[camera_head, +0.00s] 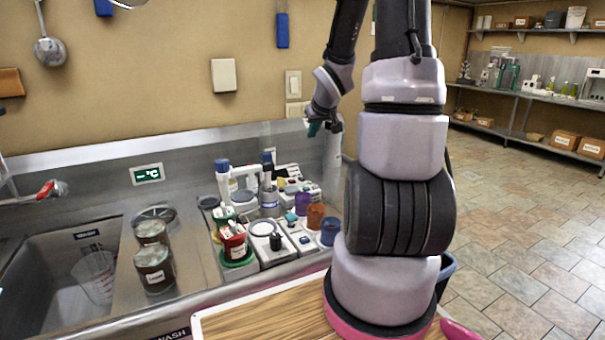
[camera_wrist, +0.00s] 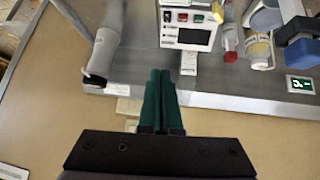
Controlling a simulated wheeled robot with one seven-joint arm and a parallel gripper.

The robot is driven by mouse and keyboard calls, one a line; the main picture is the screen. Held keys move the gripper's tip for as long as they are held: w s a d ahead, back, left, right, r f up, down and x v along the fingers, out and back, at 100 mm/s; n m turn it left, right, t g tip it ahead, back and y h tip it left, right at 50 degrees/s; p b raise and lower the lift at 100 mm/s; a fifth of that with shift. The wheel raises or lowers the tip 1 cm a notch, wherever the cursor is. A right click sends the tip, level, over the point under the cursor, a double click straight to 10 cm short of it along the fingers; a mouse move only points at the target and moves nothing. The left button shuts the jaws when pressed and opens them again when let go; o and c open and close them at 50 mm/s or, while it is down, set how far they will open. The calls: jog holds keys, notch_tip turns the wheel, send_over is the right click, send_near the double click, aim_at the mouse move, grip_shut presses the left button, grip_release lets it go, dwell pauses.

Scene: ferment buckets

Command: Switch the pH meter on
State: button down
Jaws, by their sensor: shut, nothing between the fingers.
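A white instrument (camera_wrist: 204,36) with a dark screen and a row of coloured buttons, red, green and yellow among them, stands at the top of the wrist view. It may be the pH meter; I cannot read its label. In the head view a white unit with coloured buttons (camera_head: 296,184) stands at the back of the steel counter, partly hidden by bottles. My gripper (camera_wrist: 160,73) has its green fingers shut together and empty, pointing towards the instrument but apart from it. In the head view my gripper (camera_head: 317,128) is above the counter's back right, near the wall.
Several cups, bottles and small devices crowd the counter around the instrument, including a red-labelled jar (camera_head: 234,241) and an orange cup (camera_head: 315,216). Two lidded jars (camera_head: 154,268) stand left, beside the sink (camera_head: 50,300). A temperature display (camera_head: 147,174) is on the back ledge.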

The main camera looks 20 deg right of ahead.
notch_tip(320, 180, down, 7)
jog(key=w+d+n+y, duration=0.1)
jog(key=w, duration=0.1)
jog(key=shift+w+d+t+y, duration=0.2)
jog(key=shift+w+t+y, duration=0.2)
jog(key=shift+w+f, duration=0.1)
jog(key=shift+w, duration=0.1)
jog(key=shift+w+r, duration=0.3)
jog(key=shift+w, duration=0.35)
